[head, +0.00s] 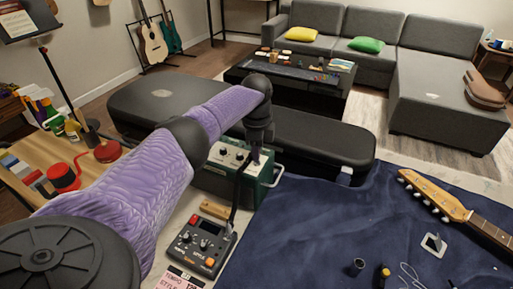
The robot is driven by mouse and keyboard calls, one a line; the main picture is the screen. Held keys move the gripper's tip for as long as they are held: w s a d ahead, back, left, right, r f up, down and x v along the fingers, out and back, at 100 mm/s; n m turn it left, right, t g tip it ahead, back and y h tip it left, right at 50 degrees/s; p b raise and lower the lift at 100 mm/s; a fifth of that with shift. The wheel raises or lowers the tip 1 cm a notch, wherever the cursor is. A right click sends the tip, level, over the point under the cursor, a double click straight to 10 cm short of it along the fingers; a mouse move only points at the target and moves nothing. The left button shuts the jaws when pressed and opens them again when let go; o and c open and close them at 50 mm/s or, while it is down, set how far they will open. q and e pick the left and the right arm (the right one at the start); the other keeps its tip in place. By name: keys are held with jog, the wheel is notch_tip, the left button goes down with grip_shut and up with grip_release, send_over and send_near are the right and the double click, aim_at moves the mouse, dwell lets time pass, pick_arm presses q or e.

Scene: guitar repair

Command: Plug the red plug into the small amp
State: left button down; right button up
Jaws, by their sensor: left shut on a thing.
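The small amp (215,182) is a green box with a pale top panel and black knobs, standing at the back of the bench beside the blue cloth. My left gripper (252,160) points down at the right end of the amp's top panel. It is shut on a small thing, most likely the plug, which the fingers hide. I see no red on it at this size. A dark lead (236,197) hangs from near the fingers towards the pedal. I cannot tell whether the plug is in a socket. My right gripper is not in view.
A dark pedal (199,247) with knobs stands in front of the amp, next to a small wooden block (214,210). A guitar (437,195) lies on the blue cloth (310,225) at right. A red cable coil (63,177) lies on the wooden table at left.

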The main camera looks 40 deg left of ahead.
pick_arm(q)
jog(key=shift+f+b, duration=0.35)
jog(key=shift+f, duration=0.35)
jog(key=shift+c, duration=0.5)
grip_release()
notch_tip(320, 180, up, 3)
jog(key=shift+f+p, duration=0.1)
jog(key=shift+p, duration=1.05)
notch_tip(320, 180, up, 2)
jog(key=shift+r+p, duration=0.25)
jog(key=shift+p, duration=0.7)
notch_tip(320, 180, up, 3)
jog(key=shift+p, duration=1.25)
jog(key=shift+f, duration=0.1)
